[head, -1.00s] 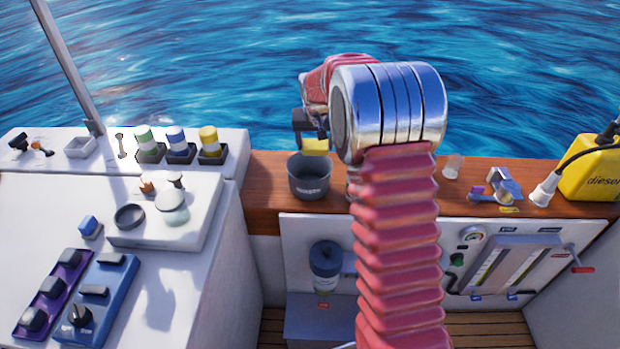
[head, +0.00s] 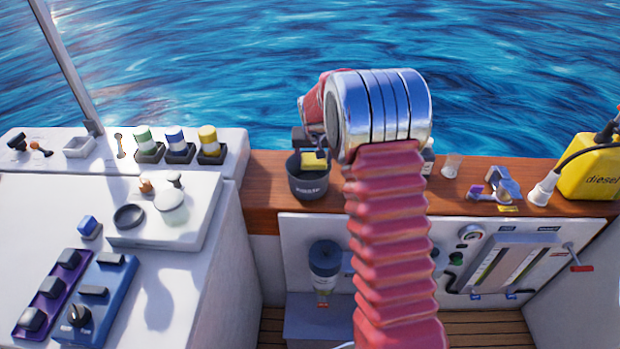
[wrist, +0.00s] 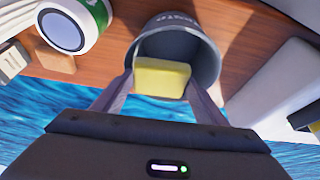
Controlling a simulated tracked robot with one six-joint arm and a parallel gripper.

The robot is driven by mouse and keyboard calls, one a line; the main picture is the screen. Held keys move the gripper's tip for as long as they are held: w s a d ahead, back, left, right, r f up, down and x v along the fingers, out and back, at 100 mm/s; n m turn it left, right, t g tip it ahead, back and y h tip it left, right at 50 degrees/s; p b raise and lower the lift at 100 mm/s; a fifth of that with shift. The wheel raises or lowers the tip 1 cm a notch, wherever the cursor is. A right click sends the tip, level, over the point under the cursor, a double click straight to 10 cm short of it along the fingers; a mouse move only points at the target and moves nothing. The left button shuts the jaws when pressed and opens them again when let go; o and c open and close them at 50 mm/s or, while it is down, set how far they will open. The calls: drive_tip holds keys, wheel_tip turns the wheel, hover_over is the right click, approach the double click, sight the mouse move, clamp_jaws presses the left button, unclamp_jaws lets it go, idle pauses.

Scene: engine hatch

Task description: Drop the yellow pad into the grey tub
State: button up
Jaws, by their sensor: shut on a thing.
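The yellow pad (head: 314,160) is held between the fingers of my gripper (head: 312,148), at the mouth of the grey tub (head: 309,187). In the wrist view the pad (wrist: 161,78) sits between the two fingertips of my gripper (wrist: 160,85), in front of the tub's opening. The tub (wrist: 207,50) stands on the wooden ledge. In the head view the pad shows inside the far part of the rim. I cannot tell whether it touches the tub's wall.
Water lies beyond the ledge.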

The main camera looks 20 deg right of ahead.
drive_tip(key=o, duration=1.2)
drive_tip(key=v, duration=1.3)
drive_tip(key=shift+s+r, duration=0.15)
drive_tip(key=shift+r, duration=0.2)
drive_tip(key=shift+s, duration=0.1)
